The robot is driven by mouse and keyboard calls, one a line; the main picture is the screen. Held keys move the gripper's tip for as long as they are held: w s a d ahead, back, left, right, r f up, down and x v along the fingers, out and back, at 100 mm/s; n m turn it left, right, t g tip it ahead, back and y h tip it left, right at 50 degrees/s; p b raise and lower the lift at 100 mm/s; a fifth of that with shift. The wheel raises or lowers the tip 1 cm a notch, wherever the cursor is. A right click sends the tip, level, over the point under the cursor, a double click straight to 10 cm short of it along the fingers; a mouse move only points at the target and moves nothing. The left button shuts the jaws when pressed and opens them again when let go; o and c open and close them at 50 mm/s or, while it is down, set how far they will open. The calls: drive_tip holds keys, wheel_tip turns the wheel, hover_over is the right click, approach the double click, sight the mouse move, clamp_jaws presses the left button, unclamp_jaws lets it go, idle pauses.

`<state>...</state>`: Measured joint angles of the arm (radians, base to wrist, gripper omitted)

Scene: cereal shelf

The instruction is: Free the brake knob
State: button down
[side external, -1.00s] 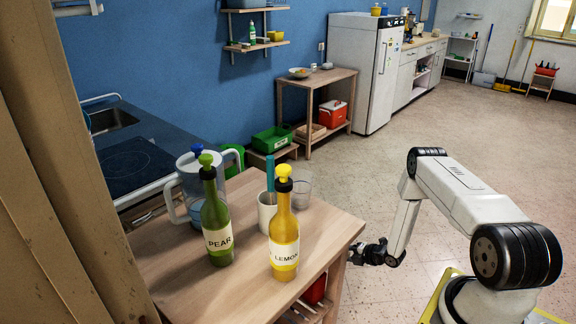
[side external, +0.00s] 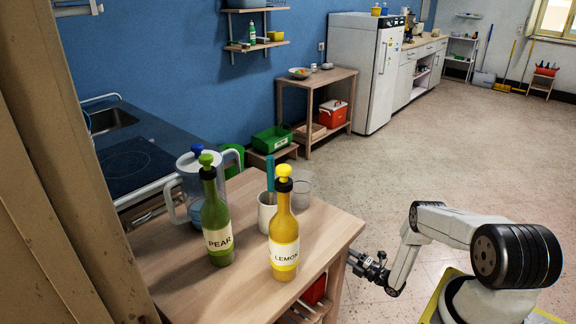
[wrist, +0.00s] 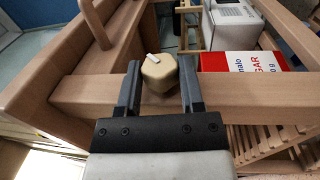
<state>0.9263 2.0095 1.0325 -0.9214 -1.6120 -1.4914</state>
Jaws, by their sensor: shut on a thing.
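The brake knob (wrist: 157,75) is a tan, many-sided knob with a short white mark on its face. It sits at a wooden rail (wrist: 85,90) of the cart in the wrist view. My gripper (wrist: 160,68) has one dark finger on each side of the knob and is shut on it. In the side view my gripper (side external: 356,260) is at the right edge of the wooden cart (side external: 325,232), below its top. The knob cannot be made out there.
A green PEAR bottle (side external: 216,222), a yellow LEMON bottle (side external: 284,240), a lidded jug (side external: 185,190), a cup (side external: 266,212) and a glass (side external: 301,194) stand on the cart. A red-and-white sugar box (wrist: 240,62) lies beyond the rail. Open floor lies right of the cart.

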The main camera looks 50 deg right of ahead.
drive_tip(key=shift+d+f+t, duration=0.1)
drive_tip(key=shift+t, duration=0.7)
drive_tip(key=shift+c, duration=1.1)
unclamp_jaws()
drive_tip(key=shift+s, duration=0.1)
drive_tip(key=v, duration=0.7)
drive_tip(key=shift+s+f, duration=0.15)
drive_tip(key=shift+s, duration=0.1)
